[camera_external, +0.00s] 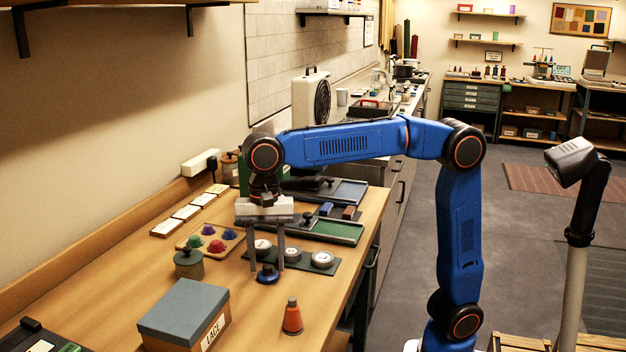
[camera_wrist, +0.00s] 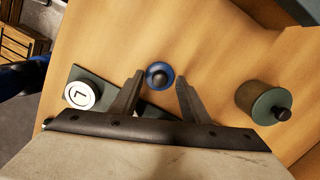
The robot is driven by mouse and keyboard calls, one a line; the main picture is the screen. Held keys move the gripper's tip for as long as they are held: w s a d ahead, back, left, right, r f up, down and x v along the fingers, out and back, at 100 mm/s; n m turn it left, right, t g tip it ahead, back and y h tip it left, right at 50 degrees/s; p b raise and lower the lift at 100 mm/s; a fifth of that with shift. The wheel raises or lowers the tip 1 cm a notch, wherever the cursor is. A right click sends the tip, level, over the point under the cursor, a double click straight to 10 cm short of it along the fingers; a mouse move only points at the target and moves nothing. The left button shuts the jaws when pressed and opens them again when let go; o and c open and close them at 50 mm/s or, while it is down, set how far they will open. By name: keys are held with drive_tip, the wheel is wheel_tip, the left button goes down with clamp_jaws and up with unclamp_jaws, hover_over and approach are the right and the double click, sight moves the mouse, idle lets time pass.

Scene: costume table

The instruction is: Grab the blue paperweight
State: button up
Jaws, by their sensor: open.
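The dark tray (camera_external: 328,268) with white discs lies right behind the paperweight. Bare table lies between the box and paperweight.

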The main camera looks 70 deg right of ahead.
drive_tip(key=shift+f, duration=0.1)
clamp_jaws()
